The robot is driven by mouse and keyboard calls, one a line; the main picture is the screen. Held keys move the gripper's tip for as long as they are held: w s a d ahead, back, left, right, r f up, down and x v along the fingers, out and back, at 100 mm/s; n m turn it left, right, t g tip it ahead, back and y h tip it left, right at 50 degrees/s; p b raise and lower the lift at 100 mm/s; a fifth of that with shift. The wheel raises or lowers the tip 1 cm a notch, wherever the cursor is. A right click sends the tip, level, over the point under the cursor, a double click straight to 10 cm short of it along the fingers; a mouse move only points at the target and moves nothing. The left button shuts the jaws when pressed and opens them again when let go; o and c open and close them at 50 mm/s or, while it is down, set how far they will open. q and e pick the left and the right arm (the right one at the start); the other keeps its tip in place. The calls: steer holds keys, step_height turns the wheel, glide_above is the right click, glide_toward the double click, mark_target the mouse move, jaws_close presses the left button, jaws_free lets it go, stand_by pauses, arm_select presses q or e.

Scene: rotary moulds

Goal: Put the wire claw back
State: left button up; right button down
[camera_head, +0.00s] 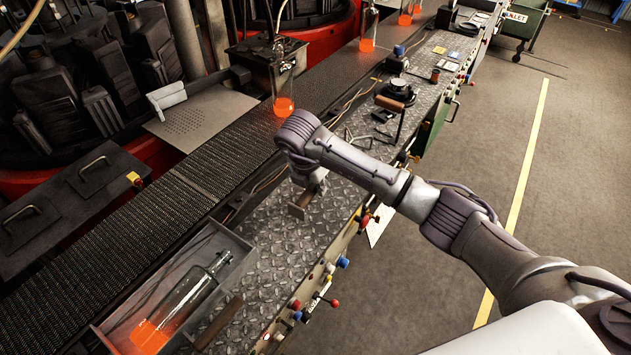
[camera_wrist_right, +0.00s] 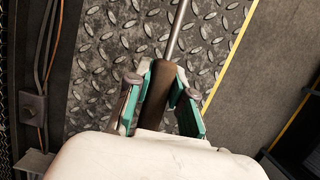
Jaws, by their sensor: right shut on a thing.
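My right gripper (camera_wrist_right: 160,92) is shut on a dark brown handle (camera_wrist_right: 158,88) with a thin metal rod (camera_wrist_right: 179,32) running out of it, up past the top of the right wrist view. The rod's far end is out of that view, so I cannot tell its claw. In the head view my right gripper (camera_head: 309,187) is over the diamond-plate bench (camera_head: 285,245), mostly hidden by its own wrist. A bent wire shape (camera_head: 357,138) shows just beyond the wrist; I cannot tell whether it belongs to the held tool. My left gripper is not in view.
A tray (camera_head: 233,250) with a clear, glowing-ended bottle (camera_head: 185,300) stands front left, a brown handle (camera_head: 218,325) beside it. A conveyor (camera_head: 125,240) with glowing bottles (camera_head: 284,95) runs alongside. Knobs (camera_head: 334,303) line the bench edge. A wooden-handled tool (camera_head: 393,104) lies farther along.

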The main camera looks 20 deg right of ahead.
steer(key=shift+f, duration=0.2)
steer(key=c, duration=1)
jaws_free()
steer(key=shift+a+r, duration=0.2)
steer(key=shift+r, duration=0.35)
steer(key=b+v, duration=0.1)
steer(key=v, duration=0.8)
steer(key=shift+s+r+b, duration=0.1)
steer(key=shift+r+b, duration=0.25)
steer(key=shift+r, duration=0.05)
steer(key=shift+s+a+r, duration=0.1)
steer(key=shift+s+r, duration=0.15)
steer(key=shift+r, duration=0.3)
steer(key=shift+a+f, duration=0.1)
